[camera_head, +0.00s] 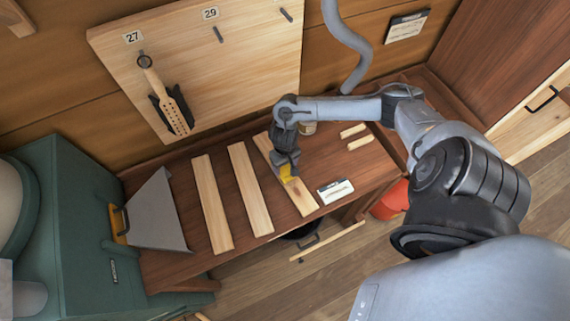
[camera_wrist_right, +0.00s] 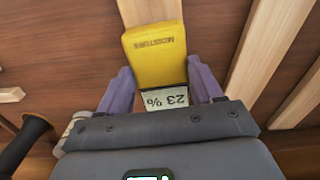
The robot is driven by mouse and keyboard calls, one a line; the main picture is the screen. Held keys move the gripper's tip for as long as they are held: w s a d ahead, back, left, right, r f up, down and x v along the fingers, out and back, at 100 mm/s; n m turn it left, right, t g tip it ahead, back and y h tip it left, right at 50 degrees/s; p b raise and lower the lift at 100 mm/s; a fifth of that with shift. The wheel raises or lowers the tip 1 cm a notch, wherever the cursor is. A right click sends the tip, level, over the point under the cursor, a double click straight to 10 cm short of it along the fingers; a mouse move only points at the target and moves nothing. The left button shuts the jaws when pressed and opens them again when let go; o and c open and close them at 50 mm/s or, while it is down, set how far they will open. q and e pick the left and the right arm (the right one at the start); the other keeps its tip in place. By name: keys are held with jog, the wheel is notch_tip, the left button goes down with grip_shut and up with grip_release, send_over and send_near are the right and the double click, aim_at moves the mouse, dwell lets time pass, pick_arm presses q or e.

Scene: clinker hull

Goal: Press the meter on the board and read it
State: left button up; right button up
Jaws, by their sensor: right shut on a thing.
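My right gripper (camera_head: 287,163) is shut on a yellow moisture meter (camera_head: 286,174). The meter points down at the rightmost of the long pale boards (camera_head: 301,199) on the bench. In the right wrist view the meter (camera_wrist_right: 155,50) sits between the two purple-grey fingers of the gripper (camera_wrist_right: 160,85), with the board (camera_wrist_right: 150,10) behind its far end. Its display (camera_wrist_right: 165,98) is lit and shows 23 %, upside down in this view. The tip is hidden, but it appears to be at the board. My left gripper is out of view.
Two more boards (camera_head: 213,204) (camera_head: 250,190) lie to the left on the dark bench. A grey metal hood (camera_head: 160,213) and green machine (camera_head: 75,235) stand left.

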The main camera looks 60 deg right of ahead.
jog(key=shift+f, duration=0.4)
dwell(0.3)
dwell(1.0)
jog(key=shift+p, duration=0.35)
dwell(0.4)
jog(key=shift+f, duration=0.1)
dwell(0.6)
dwell(0.9)
